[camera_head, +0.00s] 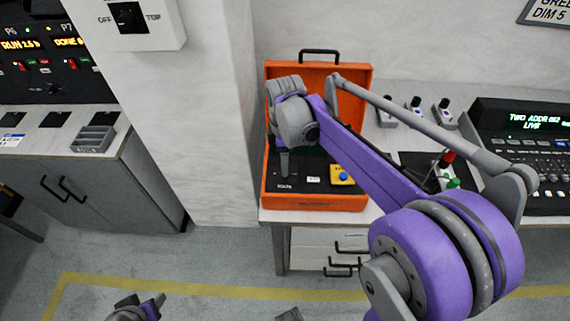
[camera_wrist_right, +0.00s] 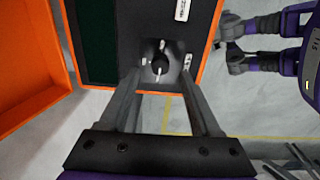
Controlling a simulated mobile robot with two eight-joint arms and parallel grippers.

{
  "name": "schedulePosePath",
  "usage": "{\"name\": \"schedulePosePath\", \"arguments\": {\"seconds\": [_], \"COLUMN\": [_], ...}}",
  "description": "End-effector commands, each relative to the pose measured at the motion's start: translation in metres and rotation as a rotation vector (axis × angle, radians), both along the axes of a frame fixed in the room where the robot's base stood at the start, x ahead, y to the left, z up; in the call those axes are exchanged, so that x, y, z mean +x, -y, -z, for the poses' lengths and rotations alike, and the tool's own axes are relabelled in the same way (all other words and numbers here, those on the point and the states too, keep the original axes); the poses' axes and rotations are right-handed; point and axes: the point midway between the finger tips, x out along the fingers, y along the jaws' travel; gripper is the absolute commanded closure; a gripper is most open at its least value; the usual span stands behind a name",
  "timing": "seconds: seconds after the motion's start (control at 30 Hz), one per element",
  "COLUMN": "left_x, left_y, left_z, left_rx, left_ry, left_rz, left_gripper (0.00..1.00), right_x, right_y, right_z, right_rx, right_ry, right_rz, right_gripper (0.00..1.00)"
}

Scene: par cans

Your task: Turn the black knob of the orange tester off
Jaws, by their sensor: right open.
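The orange tester (camera_head: 318,202) is an open orange case with a black panel, on the counter. In the right wrist view its orange edge (camera_wrist_right: 212,35) and black panel show, with the black knob (camera_wrist_right: 160,64) on a dark square plate. The knob carries a whitish mark running roughly up and down in that picture. My right gripper (camera_wrist_right: 161,75) is open, one finger on either side of the knob; whether either touches it I cannot tell. In the head view my right gripper (camera_head: 284,165) points down over the panel's left part, and the arm hides the knob. Part of my left arm shows at the bottom edge.
A yellow block with a blue button (camera_head: 341,175) sits on the panel's right side. Small grey switch boxes (camera_head: 415,108) and a lighting console (camera_head: 525,140) stand to the right. A white pillar (camera_head: 205,120) rises left of the tester.

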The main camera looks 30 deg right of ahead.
Motion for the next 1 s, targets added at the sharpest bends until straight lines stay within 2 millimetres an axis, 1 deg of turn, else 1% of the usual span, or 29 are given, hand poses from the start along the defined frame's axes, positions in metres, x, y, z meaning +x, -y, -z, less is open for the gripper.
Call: {"name": "schedulePosePath", "arguments": {"seconds": [0.03,0.2,0.3,0.4,0.57,1.0], "left_x": [0.0,0.001,0.001,0.002,0.002,0.002], "left_y": [0.0,0.0,0.0,0.0,0.0,0.0], "left_z": [-0.002,-0.005,-0.006,-0.007,-0.007,-0.007], "left_rx": [0.0,0.0,0.0,0.0,0.0,0.0], "left_ry": [0.001,0.002,0.003,0.003,0.003,0.003], "left_rz": [0.0,0.0,0.0,0.0,0.0,0.0], "left_gripper": [0.5,0.5,0.5,0.5,0.5,0.5], "right_x": [0.0,0.0,0.0,0.0,0.0,0.0], "right_y": [0.0,0.0,0.0,0.0,0.0,0.0], "right_z": [-0.012,-0.046,-0.061,-0.07,-0.076,-0.075], "right_rx": [0.0,0.0,0.0,0.0,0.0,-0.001], "right_ry": [0.0,0.0,0.0,0.0,0.0,0.001], "right_rz": [0.0,0.0,0.0,0.0,0.0,0.001], "right_gripper": [0.36,0.36,0.36,0.36,0.36,0.36]}}
